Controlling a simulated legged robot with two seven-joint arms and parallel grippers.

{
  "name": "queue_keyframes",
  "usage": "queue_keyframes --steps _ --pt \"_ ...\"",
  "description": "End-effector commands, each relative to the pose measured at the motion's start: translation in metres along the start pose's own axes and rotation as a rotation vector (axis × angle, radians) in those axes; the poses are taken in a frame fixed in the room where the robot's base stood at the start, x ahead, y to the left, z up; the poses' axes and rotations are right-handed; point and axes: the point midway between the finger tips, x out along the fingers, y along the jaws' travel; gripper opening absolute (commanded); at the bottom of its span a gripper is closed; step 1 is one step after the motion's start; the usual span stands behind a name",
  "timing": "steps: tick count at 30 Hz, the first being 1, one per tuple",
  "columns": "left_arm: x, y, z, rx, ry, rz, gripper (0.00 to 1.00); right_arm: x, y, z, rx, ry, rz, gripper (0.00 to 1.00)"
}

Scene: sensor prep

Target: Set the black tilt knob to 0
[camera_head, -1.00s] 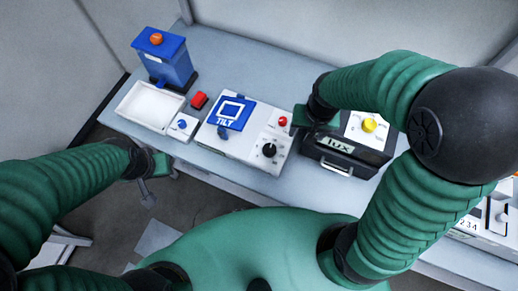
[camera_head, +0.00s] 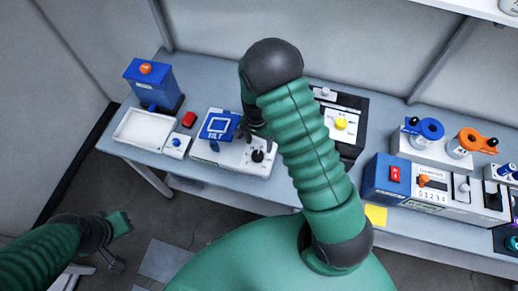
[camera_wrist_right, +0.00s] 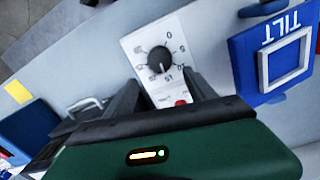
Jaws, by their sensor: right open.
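The black tilt knob (camera_wrist_right: 160,60) sits on a white dial panel (camera_wrist_right: 137,43) with printed numbers around it. In the right wrist view the panel appears turned, with the 15 label near the knob's lower side; I cannot tell the exact setting. The knob also shows in the head view (camera_head: 258,156), beside the blue TILT block (camera_head: 218,125). My right gripper (camera_wrist_right: 162,82) is open, its two dark fingers apart on either side of the panel near the knob, holding nothing. My left gripper (camera_head: 116,244) hangs off the table at lower left; its jaw state is unclear.
A red button (camera_wrist_right: 181,101) sits on the panel between my right fingers. The black lux box (camera_head: 353,104) is right of the knob, partly behind my arm.

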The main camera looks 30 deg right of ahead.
Motion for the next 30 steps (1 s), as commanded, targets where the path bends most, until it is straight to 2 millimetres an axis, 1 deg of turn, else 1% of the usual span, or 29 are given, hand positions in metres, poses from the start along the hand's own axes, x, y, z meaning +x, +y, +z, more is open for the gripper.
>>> queue_keyframes --steps 1,3,6,9,12,18,19,30 --pt "-0.005 0.000 -0.001 -0.001 0.000 0.000 0.00 0.010 0.001 0.003 0.000 -0.003 0.005 0.64" --pt "-0.009 0.000 -0.002 -0.001 0.000 0.000 0.00 0.026 0.000 0.004 -0.001 0.000 0.005 0.64" --pt "-0.012 -0.001 -0.003 -0.001 0.000 0.000 0.00 0.045 -0.001 0.004 -0.001 0.002 0.003 0.64" --pt "-0.014 -0.001 -0.003 -0.002 0.000 0.000 0.00 0.058 -0.001 0.002 -0.001 0.001 0.002 0.64" --pt "-0.014 -0.001 -0.003 -0.002 0.000 -0.001 0.00 0.064 -0.001 0.000 -0.001 -0.001 -0.001 0.64" --pt "-0.013 -0.001 -0.003 -0.001 0.000 0.000 0.00 0.065 0.001 -0.002 -0.001 -0.003 -0.003 0.64" --pt "-0.013 0.000 -0.003 -0.001 0.000 0.000 0.00 0.065 0.001 -0.002 -0.002 -0.003 -0.003 0.63" --pt "-0.013 0.000 -0.003 -0.001 0.000 0.000 0.00 0.064 0.000 0.002 -0.002 0.001 0.002 0.14"
